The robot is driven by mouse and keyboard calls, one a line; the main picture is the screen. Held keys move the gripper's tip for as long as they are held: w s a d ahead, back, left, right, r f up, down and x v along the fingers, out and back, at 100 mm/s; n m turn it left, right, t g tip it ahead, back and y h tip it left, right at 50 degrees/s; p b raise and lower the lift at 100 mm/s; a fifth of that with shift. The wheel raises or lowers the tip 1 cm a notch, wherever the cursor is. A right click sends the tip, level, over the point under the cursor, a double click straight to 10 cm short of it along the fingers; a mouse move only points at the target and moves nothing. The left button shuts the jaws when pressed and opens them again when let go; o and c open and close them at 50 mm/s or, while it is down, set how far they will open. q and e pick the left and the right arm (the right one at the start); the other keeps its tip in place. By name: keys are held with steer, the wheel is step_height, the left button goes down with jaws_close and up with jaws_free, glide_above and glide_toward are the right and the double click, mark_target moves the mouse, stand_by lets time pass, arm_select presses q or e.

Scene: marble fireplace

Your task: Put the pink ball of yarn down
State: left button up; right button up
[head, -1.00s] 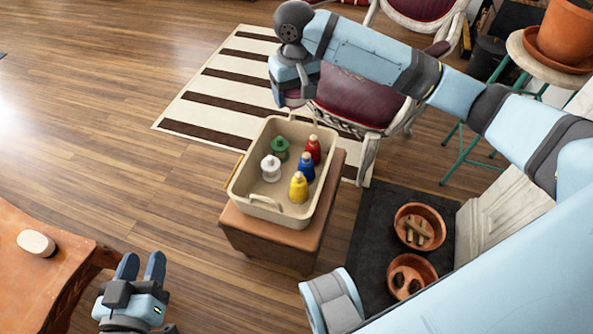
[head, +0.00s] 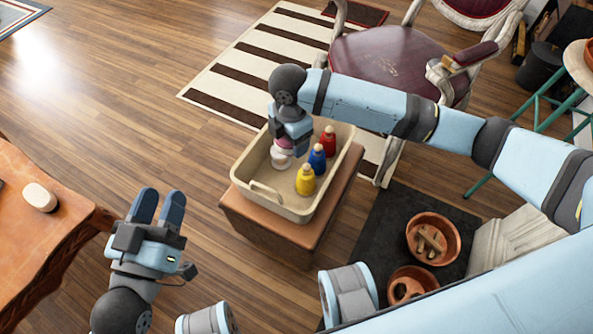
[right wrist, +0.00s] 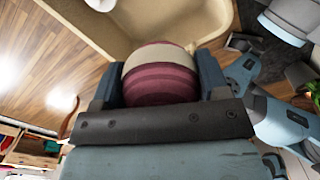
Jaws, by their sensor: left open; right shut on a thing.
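My right gripper (head: 290,145) is shut on the pink ball of yarn (right wrist: 160,85). In the right wrist view the ball has pink and maroon bands and a cream stripe, and sits between the two fingers. In the head view only a bit of pink shows under the gripper. The gripper points down over the left part of a cream bin (head: 290,208); I cannot tell whether the ball touches anything there. My left gripper (head: 159,205) is open and empty, left of the bin and near the wooden table.
In the bin stand a white (head: 281,159), a red (head: 328,141), a blue (head: 317,158) and a yellow bottle-shaped piece (head: 305,180). The bin stands on a brown stool (head: 275,233). A chair (head: 385,65) is behind, terracotta bowls (head: 432,239) at right.

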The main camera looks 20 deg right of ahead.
mark_target(284, 152)
steer(key=n, duration=0.1)
steer(key=s+a+f+n, duration=0.1)
steer(key=n, duration=0.1)
steer(key=a+f+n, duration=0.1)
steer(key=shift+s+f, duration=0.2)
steer(key=shift+f, duration=0.05)
steer(key=shift+n, duration=0.4)
step_height(284, 152, down, 16)
steer(key=b, duration=0.7)
steer(key=shift+s+a+f, duration=0.1)
steer(key=shift+f, duration=0.1)
step_height(284, 152, down, 4)
steer(key=shift+r+b, duration=0.15)
steer(key=shift+b, duration=0.8)
arm_select(q)
step_height(284, 152, down, 8)
steer(key=d+m+g, duration=0.1)
steer(key=g, duration=0.1)
steer(key=shift+w+g+h, duration=0.3)
steer(key=shift+g, duration=0.1)
steer(key=shift+f, duration=0.1)
arm_select(e)
steer(key=o, duration=0.9)
steer(key=shift+o, duration=0.2)
